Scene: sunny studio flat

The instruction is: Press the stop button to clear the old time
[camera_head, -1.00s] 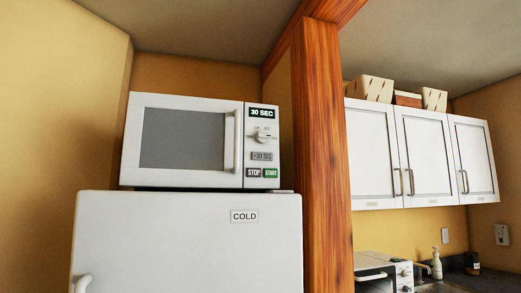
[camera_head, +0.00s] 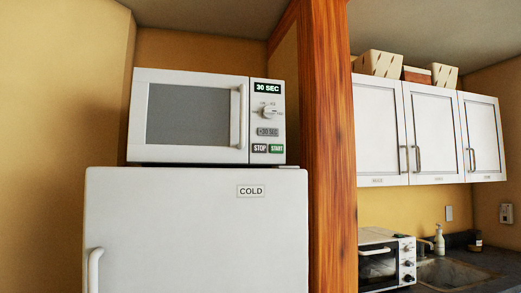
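A white microwave (camera_head: 190,116) stands on top of a white fridge (camera_head: 190,225) marked COLD. Its door is shut. Its display (camera_head: 267,88) reads 30 SEC. Below the display are a dial (camera_head: 270,112) and a grey +30 SEC button (camera_head: 268,132). At the bottom of the panel are the dark STOP button (camera_head: 260,148) and, to its right, the green START button (camera_head: 277,149). Neither of my grippers shows in the head view.
A wooden post (camera_head: 330,150) stands just right of the microwave. Beyond it are white wall cabinets (camera_head: 437,135) with boxes on top, a toaster oven (camera_head: 385,262) and a sink (camera_head: 450,272). A yellow wall (camera_head: 60,150) is on the left.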

